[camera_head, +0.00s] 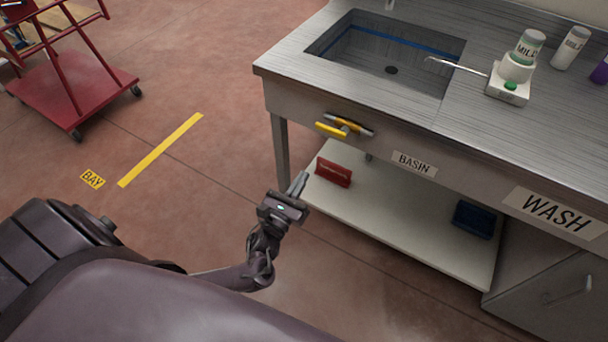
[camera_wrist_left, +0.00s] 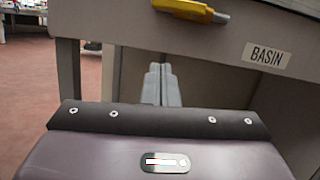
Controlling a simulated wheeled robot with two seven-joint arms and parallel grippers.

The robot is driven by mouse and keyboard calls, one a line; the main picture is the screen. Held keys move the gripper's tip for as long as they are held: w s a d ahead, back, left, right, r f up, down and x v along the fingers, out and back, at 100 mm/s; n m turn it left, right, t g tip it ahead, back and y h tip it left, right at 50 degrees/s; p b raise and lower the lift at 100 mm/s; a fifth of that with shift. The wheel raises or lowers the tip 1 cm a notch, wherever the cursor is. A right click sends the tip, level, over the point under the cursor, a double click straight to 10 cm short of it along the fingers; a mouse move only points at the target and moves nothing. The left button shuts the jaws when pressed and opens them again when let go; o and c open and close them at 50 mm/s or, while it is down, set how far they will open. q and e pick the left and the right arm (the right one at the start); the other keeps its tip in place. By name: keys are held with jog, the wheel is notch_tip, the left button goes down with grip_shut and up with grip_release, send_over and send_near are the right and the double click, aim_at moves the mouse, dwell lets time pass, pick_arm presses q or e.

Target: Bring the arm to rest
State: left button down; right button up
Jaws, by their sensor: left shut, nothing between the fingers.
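My left gripper (camera_head: 298,185) is in front of the wash bench, low and to the left of its lower shelf in the head view. Its fingers are together with nothing between them. In the left wrist view the closed fingers (camera_wrist_left: 161,86) point toward the space under the bench, below the yellow handle (camera_wrist_left: 190,9) and left of the BASIN label (camera_wrist_left: 266,56). The gripper appears apart from the bench. My right gripper is not in view.
The steel bench (camera_head: 460,115) has a sunken basin (camera_head: 385,60) and a yellow handle (camera_head: 338,127) on its front. A red block (camera_head: 333,172) and a dark blue tray (camera_head: 474,219) are on the lower shelf (camera_head: 400,235). A red cart (camera_head: 75,90) stands far left. Floor between is clear.

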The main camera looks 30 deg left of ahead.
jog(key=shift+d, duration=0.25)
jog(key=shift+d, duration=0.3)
pick_arm(q)
jog(key=s+a+f+n+g+y+p, duration=0.1)
jog(key=s+a+f+n+g, duration=0.1)
jog(key=s+f+n+g, duration=0.6)
jog(key=s+a+f+n+g+y+p, duration=0.2)
jog(key=s+f+n, duration=0.3)
jog(key=f+n, duration=0.8)
jog(key=s+d+f+n+g+h, duration=0.1)
jog(key=s+d+f+n+g, duration=0.1)
jog(key=s, duration=0.7)
jog(key=s+d+f+n+g, duration=0.2)
jog(key=s+f+n+g, duration=0.2)
jog(key=s, duration=0.5)
jog(key=s+d+f+n+g+h+p, duration=0.1)
jog(key=s+d+f+n+g, duration=0.2)
jog(key=s+f+n, duration=0.2)
jog(key=s+f, duration=0.3)
jog(key=shift+s+f+n+g+h, duration=0.15)
jog(key=shift+s+n+g+h, duration=0.15)
jog(key=shift+s+n+g, duration=0.1)
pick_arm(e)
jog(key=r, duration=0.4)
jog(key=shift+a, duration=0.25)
pick_arm(q)
jog(key=shift+w, duration=0.1)
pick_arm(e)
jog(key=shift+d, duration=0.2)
